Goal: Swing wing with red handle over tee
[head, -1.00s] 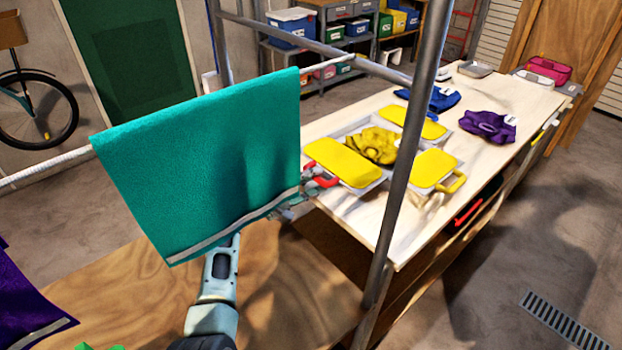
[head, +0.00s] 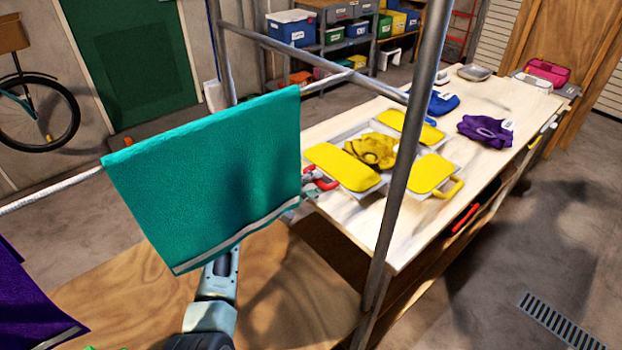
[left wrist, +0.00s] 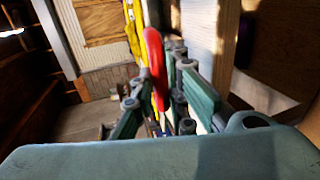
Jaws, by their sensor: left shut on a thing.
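A grey folding board with yellow-padded wings lies on the wooden table. The left wing (head: 342,167) has a red handle (head: 326,184) on its near left side and appears flat. A crumpled yellow tee (head: 372,151) lies in the board's middle. My left gripper (head: 308,189) is at the red handle, partly hidden by a hanging teal towel (head: 205,180). In the left wrist view the red handle (left wrist: 155,70) stands between the fingers of my left gripper (left wrist: 172,92), which is shut on it. My right gripper is not in view.
The teal towel hangs on a rail over my left forearm. A grey metal post (head: 400,160) stands upright before the table (head: 365,235). Other wings (head: 418,127) (head: 433,172), a blue garment (head: 440,103) and a purple garment (head: 485,130) lie farther right. A purple cloth (head: 30,310) hangs lower left.

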